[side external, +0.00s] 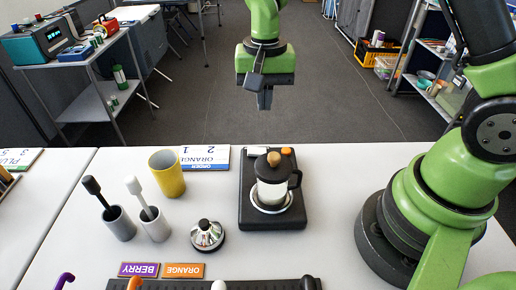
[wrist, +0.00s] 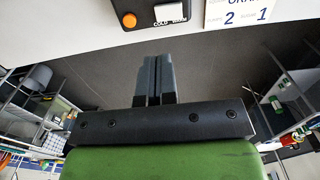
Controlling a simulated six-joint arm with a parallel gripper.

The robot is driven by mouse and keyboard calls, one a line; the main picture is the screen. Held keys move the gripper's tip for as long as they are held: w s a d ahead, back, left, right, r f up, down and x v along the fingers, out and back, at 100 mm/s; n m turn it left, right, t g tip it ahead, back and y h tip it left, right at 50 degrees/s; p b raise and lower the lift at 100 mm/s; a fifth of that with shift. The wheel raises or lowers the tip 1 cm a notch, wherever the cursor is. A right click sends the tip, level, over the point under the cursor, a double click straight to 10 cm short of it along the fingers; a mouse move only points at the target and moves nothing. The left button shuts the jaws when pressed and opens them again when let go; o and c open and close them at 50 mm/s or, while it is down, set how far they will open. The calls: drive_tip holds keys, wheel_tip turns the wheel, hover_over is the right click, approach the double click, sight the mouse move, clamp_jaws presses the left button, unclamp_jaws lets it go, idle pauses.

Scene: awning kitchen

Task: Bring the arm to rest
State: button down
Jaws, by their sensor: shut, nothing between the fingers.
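My gripper (side external: 265,99) hangs in the air beyond the far edge of the white table, pointing down, with grey floor behind it. In the wrist view my gripper (wrist: 158,60) shows its two dark fingers together, with nothing between them. It touches nothing. My green arm base stands at the right of the side view.
On the table (side external: 335,205) a press pot (side external: 272,185) stands on a black scale-like base (side external: 250,222). A yellow cup (side external: 167,174), two grey holders with tools (side external: 121,225), a silver domed item (side external: 207,236) and an order card (side external: 206,158) lie left of it.

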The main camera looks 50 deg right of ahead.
drive_tip(key=shift+r, duration=0.5)
drive_tip(key=s+r+n+t+y, duration=0.1)
drive_tip(key=s+r+t, duration=0.1)
drive_tip(key=s+r, duration=0.3)
drive_tip(key=s+r+n+t, duration=0.1)
drive_tip(key=s+r, duration=0.1)
drive_tip(key=r, duration=0.5)
drive_tip(key=s+r+n+t+y, duration=0.1)
drive_tip(key=s+r+n+t, duration=0.2)
drive_tip(key=s, duration=0.7)
drive_tip(key=shift+s+d+r+t, duration=0.15)
drive_tip(key=shift+s+d+t, duration=0.05)
drive_tip(key=shift+t, duration=0.4)
idle(0.5)
